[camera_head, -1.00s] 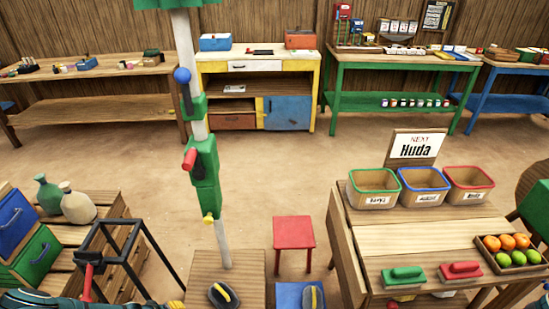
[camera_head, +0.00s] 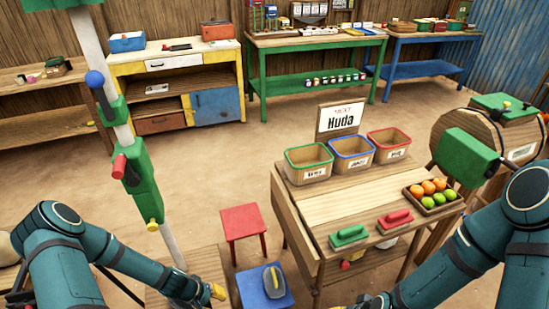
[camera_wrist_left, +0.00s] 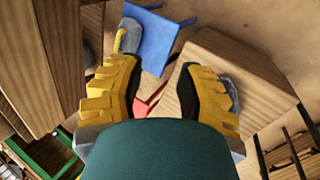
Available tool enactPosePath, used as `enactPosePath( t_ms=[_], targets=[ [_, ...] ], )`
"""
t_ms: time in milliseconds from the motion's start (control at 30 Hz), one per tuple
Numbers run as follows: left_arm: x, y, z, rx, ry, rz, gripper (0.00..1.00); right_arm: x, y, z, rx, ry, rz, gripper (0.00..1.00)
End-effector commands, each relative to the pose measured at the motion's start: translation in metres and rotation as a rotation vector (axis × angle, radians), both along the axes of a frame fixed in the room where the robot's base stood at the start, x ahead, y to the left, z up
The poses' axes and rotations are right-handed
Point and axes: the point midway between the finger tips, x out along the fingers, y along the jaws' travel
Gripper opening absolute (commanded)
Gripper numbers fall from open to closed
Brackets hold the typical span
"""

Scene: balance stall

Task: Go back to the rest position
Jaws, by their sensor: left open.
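My left gripper (camera_head: 212,293) is at the bottom of the head view, over the wooden block stand (camera_head: 205,266) and left of the blue stool (camera_head: 250,293). In the left wrist view its yellow fingers (camera_wrist_left: 158,85) are spread apart with nothing between them. My right arm comes in from the right. Its gripper is at the bottom edge, mostly cut off, so its jaws cannot be judged. A grey tool with a yellow handle (camera_head: 274,281) lies on the blue stool; it also shows in the left wrist view (camera_wrist_left: 128,38).
A wooden table (camera_head: 345,215) carries green, blue and red bins, a "Huda" sign (camera_head: 340,117), two handled blocks and a fruit tray (camera_head: 433,194). A red stool (camera_head: 243,222) stands left of it. A pole with green fittings (camera_head: 140,180) rises at left. Open floor lies behind.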

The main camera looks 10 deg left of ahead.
Motion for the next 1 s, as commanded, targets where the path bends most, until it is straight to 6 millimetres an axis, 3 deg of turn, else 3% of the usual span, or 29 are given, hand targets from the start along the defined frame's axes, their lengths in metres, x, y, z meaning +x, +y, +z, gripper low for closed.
enactPosePath(
  t_ms=[33,200,500,700,1000],
  targets=[
    [0.004,-0.021,0.012,0.015,-0.003,-0.06,0.36,0.0,0.0,0.0,0.0,0.0,0.0,0.47],
    [0.005,-0.077,0.049,0.066,-0.014,-0.208,0.36,0.0,0.0,0.0,0.0,0.0,0.0,0.47],
    [-0.015,-0.155,0.112,0.139,-0.077,-0.418,0.36,0.0,0.0,0.0,0.0,0.0,0.0,0.47],
    [-0.029,-0.18,0.136,0.156,-0.111,-0.48,0.36,0.0,0.0,0.0,0.0,0.0,0.0,0.47],
    [-0.032,-0.184,0.14,0.158,-0.118,-0.491,0.36,0.0,0.0,0.0,0.0,0.0,0.0,0.47]
  ],
)
